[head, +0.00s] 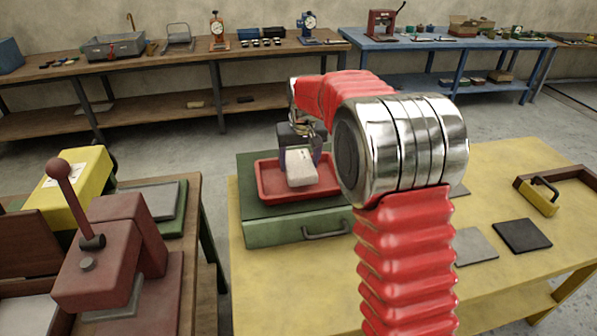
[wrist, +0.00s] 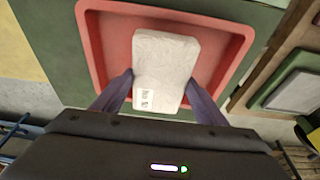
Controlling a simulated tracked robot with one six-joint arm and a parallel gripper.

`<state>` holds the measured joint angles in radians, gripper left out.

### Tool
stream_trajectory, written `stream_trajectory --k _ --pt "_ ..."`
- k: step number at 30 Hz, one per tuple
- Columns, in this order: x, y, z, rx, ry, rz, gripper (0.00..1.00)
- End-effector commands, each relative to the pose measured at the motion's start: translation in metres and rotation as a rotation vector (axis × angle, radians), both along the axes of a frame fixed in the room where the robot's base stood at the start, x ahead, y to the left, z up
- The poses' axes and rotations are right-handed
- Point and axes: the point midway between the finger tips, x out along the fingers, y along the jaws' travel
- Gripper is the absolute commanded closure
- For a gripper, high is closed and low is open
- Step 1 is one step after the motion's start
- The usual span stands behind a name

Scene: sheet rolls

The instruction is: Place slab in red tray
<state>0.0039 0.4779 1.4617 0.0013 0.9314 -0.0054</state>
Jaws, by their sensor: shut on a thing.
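The slab (head: 300,168) is a pale, whitish block with rounded corners. In the wrist view the slab (wrist: 164,68) has a small printed label near its close end. My gripper (head: 298,140) is shut on the slab by its sides; in the wrist view the fingers of my gripper (wrist: 160,88) stand at its left and right. The red tray (head: 268,182) is shallow and sits on a green case. The slab is over the tray, inside its rim as seen in the wrist view (wrist: 97,50). I cannot tell whether it touches the tray floor.
The green case (head: 275,232) with a handle stands on a yellow table (head: 500,200). Dark and grey plates (head: 522,235) lie to the right. A red press (head: 110,255) and a yellow box (head: 85,175) stand on the left bench. My arm hides part of the table.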

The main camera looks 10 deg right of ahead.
Motion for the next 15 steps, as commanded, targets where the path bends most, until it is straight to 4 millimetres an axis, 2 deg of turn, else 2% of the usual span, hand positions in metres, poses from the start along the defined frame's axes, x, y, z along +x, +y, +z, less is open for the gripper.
stream_trajectory --k 4,12,15 --pt "0.0 0.0 -0.005 0.0 0.0 -0.001 0.74" --pt "0.0 -0.001 -0.035 0.0 0.0 -0.001 0.74" --pt "0.0 -0.001 -0.037 0.001 -0.002 -0.002 0.74"
